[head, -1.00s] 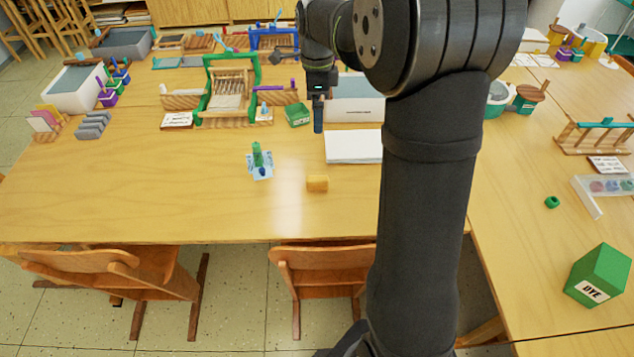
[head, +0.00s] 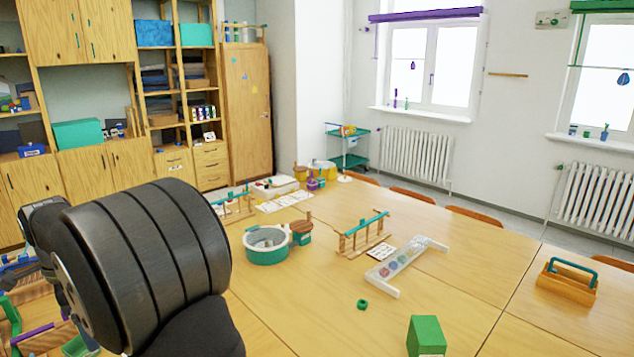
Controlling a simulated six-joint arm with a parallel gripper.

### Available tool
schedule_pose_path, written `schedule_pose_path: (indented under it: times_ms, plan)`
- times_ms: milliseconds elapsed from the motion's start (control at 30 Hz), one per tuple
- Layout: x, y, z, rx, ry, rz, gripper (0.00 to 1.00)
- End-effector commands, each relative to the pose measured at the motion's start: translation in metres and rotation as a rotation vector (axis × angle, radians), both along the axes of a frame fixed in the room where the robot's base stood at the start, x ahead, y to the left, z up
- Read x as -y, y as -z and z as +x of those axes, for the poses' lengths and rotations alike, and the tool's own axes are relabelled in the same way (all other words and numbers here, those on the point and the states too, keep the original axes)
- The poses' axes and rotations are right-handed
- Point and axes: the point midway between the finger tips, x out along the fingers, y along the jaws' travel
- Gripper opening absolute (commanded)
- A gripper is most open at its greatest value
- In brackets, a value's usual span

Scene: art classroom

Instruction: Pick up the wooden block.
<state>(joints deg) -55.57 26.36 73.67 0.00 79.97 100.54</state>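No loose wooden block shows in the head view now. The part of the table where a small yellowish block lay in the earlier frame is out of view. My gripper is not in view either; only thick dark links of my arm fill the lower left, hiding part of the table behind them.
On the wooden table (head: 330,325) stand a white-and-teal round tub (head: 267,250), a wooden rack with a teal bar (head: 364,235), a clear tray (head: 405,264), a green ring (head: 362,304), a green box (head: 426,336) and a handled wooden carrier (head: 566,284).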

Motion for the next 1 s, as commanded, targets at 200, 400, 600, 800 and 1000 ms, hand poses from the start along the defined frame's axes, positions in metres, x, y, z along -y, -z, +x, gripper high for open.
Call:
schedule_pose_path:
  times_ms: [200,400,600,800,1000]
  plan:
    - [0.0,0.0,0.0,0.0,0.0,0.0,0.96]
    - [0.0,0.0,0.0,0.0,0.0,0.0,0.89]
    - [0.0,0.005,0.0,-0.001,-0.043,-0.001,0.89]
    - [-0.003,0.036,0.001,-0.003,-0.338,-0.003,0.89]
    - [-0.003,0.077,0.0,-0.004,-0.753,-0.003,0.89]
